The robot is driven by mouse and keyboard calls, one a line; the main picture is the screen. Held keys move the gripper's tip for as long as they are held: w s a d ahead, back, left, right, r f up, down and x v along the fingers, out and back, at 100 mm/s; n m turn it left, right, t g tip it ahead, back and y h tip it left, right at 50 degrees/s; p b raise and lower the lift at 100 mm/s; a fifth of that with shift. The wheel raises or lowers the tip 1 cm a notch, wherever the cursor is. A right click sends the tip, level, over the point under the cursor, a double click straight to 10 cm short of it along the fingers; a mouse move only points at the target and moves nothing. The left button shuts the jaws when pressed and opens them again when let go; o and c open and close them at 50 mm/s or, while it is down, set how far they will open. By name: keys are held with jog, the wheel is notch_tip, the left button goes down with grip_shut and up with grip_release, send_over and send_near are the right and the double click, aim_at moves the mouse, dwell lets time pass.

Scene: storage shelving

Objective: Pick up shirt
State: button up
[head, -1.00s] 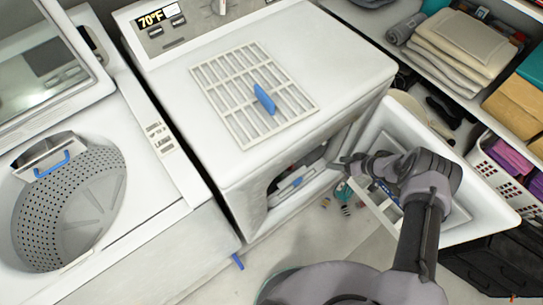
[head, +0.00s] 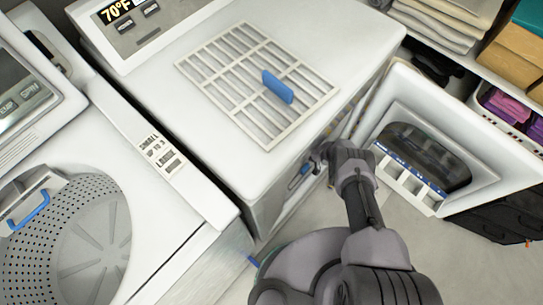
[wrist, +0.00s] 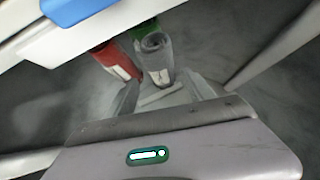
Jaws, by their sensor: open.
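My gripper (head: 320,155) reaches into the front opening of the white dryer (head: 215,130), between its body and its open door. In the wrist view my gripper (wrist: 168,92) has its fingers apart. A rolled grey piece (wrist: 156,55), which looks like cloth, lies just beyond and between the fingertips. A red and white piece (wrist: 115,60) lies to its left, and a green piece (wrist: 145,30) lies behind it. I cannot tell which of these is the shirt. The dryer opening is mostly hidden by the arm in the head view.
The dryer door (head: 455,125) stands open at right. A white rack (head: 250,85) with a blue handle lies on the dryer top. An open washer (head: 65,235) is at left. Shelves with folded cloth (head: 450,20) and a basket (head: 510,110) are at far right.

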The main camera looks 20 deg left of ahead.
jog(key=b+x, duration=0.1)
jog(key=x, duration=0.1)
jog(key=b+x, duration=0.1)
jog(key=b, duration=0.1)
jog(key=b+x, duration=0.1)
jog(key=x, duration=0.1)
jog(key=shift+s+f, duration=0.25)
jog(key=shift+f, duration=0.3)
jog(key=shift+a+r, duration=0.1)
jog(key=shift+r, duration=0.15)
jog(key=shift+c, duration=0.9)
jog(key=c, duration=1.1)
jog(key=shift+w, duration=0.1)
